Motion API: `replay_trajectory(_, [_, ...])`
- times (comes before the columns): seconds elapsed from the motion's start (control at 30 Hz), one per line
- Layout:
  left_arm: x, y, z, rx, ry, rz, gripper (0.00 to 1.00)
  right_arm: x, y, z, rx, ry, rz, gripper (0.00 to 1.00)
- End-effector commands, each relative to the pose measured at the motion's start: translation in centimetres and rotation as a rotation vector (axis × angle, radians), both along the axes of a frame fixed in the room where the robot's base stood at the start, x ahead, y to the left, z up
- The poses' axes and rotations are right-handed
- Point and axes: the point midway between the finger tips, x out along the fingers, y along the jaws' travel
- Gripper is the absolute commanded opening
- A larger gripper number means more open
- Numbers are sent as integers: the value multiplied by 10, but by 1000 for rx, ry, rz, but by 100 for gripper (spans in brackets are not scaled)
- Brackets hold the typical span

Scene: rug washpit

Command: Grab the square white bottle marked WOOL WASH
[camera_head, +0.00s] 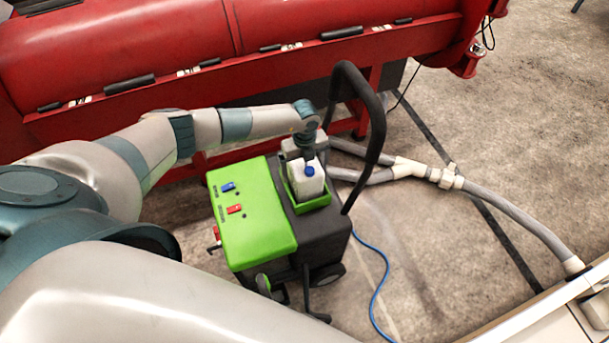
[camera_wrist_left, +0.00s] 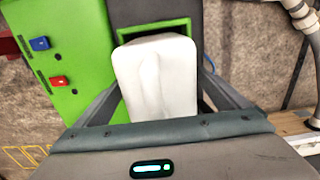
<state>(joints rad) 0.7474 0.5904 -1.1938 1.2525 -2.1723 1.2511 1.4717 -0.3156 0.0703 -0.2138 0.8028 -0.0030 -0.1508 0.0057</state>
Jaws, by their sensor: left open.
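A square white bottle (camera_head: 306,183) with a blue cap stands in a green-rimmed holder (camera_head: 315,203) on a green and dark grey machine. No WOOL WASH marking can be read on it. In the left wrist view the white bottle (camera_wrist_left: 157,77) fills the middle. My left gripper (camera_wrist_left: 160,100) is open, with one finger on each side of the bottle; I cannot tell whether they touch it. In the head view my left gripper (camera_head: 308,150) is at the bottle's far side and mostly hidden. My right gripper is not in view.
The machine's green cover (camera_head: 250,215) has blue and red switches. A black handle (camera_head: 368,120) arches up beside the bottle. A large red machine (camera_head: 200,50) stands behind. Grey hoses (camera_head: 500,205) and a blue cable (camera_head: 380,275) lie on the floor at right.

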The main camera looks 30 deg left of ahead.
Motion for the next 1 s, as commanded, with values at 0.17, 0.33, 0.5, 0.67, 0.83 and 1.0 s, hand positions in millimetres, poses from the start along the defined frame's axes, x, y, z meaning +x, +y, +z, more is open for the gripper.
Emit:
replay_trajectory(0.17, [0, 0, 0, 0, 0, 0, 94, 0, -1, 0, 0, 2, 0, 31])
replay_trajectory(0.33, [0, 0, 0, 0, 0, 0, 94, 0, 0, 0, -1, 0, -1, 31])
replay_trajectory(0.5, [0, 0, 0, 1, -1, 0, 79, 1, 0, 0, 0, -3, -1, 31])
replay_trajectory(0.67, [0, 0, 0, 1, -1, 0, 41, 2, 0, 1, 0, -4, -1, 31])
replay_trajectory(0.83, [2, 0, 2, -1, -4, 1, 9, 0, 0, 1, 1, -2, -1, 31])
replay_trajectory(1.0, [2, 0, 2, -1, -4, 1, 9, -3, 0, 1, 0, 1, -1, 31])
